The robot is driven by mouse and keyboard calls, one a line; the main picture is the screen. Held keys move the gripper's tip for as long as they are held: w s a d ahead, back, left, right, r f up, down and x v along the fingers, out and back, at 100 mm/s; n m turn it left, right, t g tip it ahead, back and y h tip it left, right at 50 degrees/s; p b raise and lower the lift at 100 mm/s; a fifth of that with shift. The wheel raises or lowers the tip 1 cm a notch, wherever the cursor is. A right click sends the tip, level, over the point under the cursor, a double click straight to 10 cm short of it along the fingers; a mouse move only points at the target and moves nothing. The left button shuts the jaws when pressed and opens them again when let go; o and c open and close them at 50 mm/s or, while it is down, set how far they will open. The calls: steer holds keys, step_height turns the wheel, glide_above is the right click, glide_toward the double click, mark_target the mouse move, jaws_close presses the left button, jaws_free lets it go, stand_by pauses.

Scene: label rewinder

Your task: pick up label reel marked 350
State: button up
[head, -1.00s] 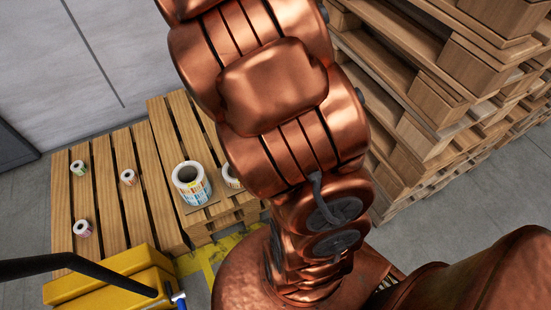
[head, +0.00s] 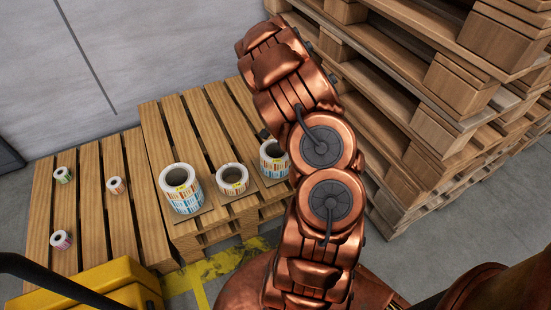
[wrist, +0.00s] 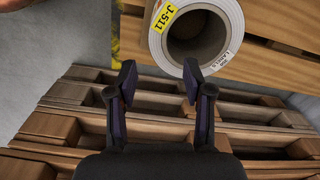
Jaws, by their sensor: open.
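In the wrist view, a white label reel (wrist: 160,45) with a wide brown core lies near the top. It has a yellow tag reading J-511 and small print on its rim that I cannot read surely. My gripper (wrist: 158,82) is open and empty, its fingertips just below the reel's near rim. In the head view, a large reel (head: 184,203), a shorter reel (head: 232,186) and another large reel (head: 268,170) stand in a row on the right pallet. My arm partly hides the last one. I cannot tell which reel is marked 350.
A tall pallet stack (head: 430,110) stands right of my arm. A yellow object (head: 125,285) is at lower left. A grey wall is behind.

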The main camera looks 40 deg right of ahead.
mark_target(284, 158)
step_height(284, 158, down, 3)
steer(key=shift+r, duration=0.2)
steer(key=f, duration=0.2)
steer(key=a+f+b, duration=0.1)
steer(key=f, duration=0.1)
steer(key=shift+s+b, duration=0.1)
steer(key=shift+b, duration=0.2)
steer(key=shift+f, duration=0.5)
steer(key=shift+c, duration=0.2)
jaws_close()
